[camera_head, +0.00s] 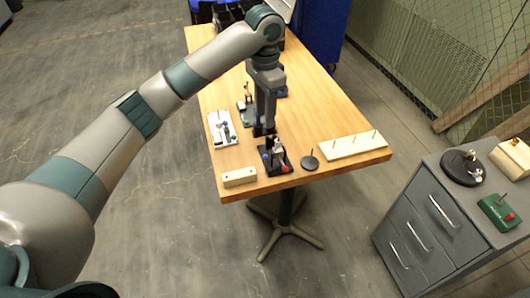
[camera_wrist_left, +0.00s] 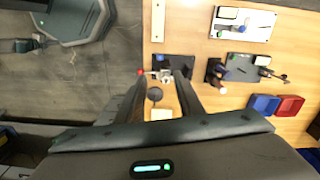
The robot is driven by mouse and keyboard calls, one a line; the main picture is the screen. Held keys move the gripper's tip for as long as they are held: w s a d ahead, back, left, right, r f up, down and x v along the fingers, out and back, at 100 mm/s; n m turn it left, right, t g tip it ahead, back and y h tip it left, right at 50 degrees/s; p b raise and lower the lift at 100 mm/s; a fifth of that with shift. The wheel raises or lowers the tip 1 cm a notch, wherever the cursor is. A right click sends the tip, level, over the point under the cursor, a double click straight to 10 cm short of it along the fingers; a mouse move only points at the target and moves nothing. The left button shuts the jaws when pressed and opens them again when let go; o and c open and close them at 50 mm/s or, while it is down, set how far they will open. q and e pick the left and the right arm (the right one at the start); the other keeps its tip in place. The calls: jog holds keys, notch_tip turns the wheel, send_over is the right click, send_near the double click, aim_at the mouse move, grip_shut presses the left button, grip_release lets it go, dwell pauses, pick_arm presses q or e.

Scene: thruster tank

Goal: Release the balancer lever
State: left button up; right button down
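A small lever device with a black base (camera_head: 277,159) stands near the table's front edge. It has a red knob (camera_head: 285,169) on its front side and a blue part at its left. I cannot tell for sure which part is the balancer lever. My left gripper (camera_head: 264,133) points down just behind and above this device. In the left wrist view, the fingers (camera_wrist_left: 162,76) are spread, with the device's metal parts (camera_wrist_left: 160,73) in line between the tips and nothing visibly gripped. The red knob (camera_wrist_left: 140,72) shows by the left fingertip. My right gripper is not in view.
A cream block (camera_head: 239,177), dark disc (camera_head: 309,162) and pegged board (camera_head: 352,146) flank the device. A white board (camera_head: 222,129) lies left. Another black fixture (camera_wrist_left: 216,72) and blue (camera_wrist_left: 264,104) and red (camera_wrist_left: 291,105) bins are nearby. A grey cabinet (camera_head: 435,215) stands right.

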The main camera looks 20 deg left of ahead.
pick_arm(q)
notch_tip(320, 180, down, 17)
jog(key=p, duration=0.3)
jog(key=shift+r, duration=0.15)
dwell(0.3)
grip_shut()
